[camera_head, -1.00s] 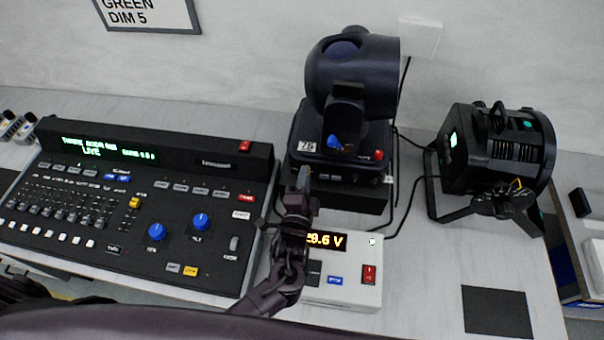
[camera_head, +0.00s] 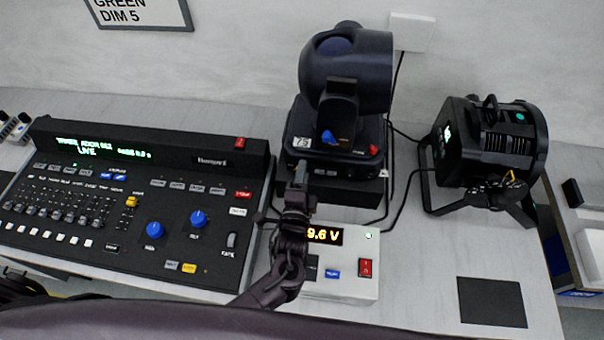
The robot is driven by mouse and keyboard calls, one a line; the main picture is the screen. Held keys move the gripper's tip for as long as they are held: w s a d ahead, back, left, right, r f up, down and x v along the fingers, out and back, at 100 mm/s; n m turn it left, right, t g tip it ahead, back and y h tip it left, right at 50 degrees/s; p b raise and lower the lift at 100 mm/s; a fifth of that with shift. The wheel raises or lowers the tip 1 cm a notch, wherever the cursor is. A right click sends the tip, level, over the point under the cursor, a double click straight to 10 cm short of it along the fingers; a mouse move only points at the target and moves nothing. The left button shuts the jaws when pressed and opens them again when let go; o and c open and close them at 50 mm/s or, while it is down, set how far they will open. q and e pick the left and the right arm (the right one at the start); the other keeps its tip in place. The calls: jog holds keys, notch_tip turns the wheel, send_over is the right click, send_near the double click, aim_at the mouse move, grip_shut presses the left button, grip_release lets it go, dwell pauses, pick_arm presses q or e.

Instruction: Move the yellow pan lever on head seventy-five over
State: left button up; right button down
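A blue lever (camera_head: 328,138) and a red knob (camera_head: 374,150) show on the base's front. I see no yellow lever on this head; part of its lower left front is hidden behind my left gripper. My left gripper (camera_head: 300,175) points up and away in front of that lower left front, below the label. It is seen edge-on, so its opening and any contact are unclear. My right gripper is out of view.
A white power box (camera_head: 340,287) with a lit voltage readout lies just right of my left wrist. A control console (camera_head: 130,205) fills the left. A par can (camera_head: 495,140) with a small yellow part (camera_head: 510,176) stands right. Cables run between. A dark square (camera_head: 492,302) lies front right.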

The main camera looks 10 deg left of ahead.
pick_arm(q)
jog(key=s+b, duration=0.2)
jog(key=s, duration=0.5)
jog(key=shift+s, duration=0.4)
dwell(0.3)
